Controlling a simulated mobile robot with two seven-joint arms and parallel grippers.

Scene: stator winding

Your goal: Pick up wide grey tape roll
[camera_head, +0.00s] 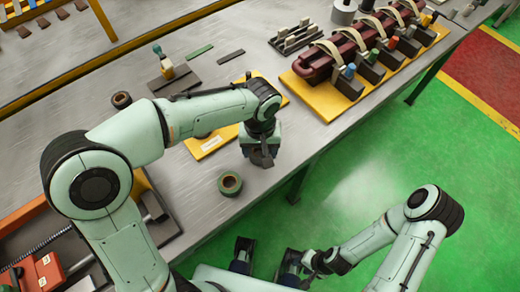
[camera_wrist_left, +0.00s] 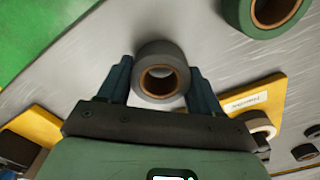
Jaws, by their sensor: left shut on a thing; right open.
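The wide grey tape roll (camera_wrist_left: 161,52) is between the two fingers of my left gripper (camera_wrist_left: 162,80) in the left wrist view. The fingers are shut on its sides, and its brown core faces the camera. In the head view, my left gripper (camera_head: 262,158) is near the front edge of the metal table, and the roll is mostly hidden under it. I cannot tell whether the roll touches the table. My right gripper (camera_head: 305,270) is open and low over the green floor, away from the table.
A green tape roll (camera_head: 230,184) lies left of my left gripper and shows in the wrist view (camera_wrist_left: 272,10). A dark roll (camera_head: 121,99) lies further back. A yellow labelled board (camera_head: 207,146) is behind the gripper. A stator coil assembly (camera_head: 345,52) stands at the back right.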

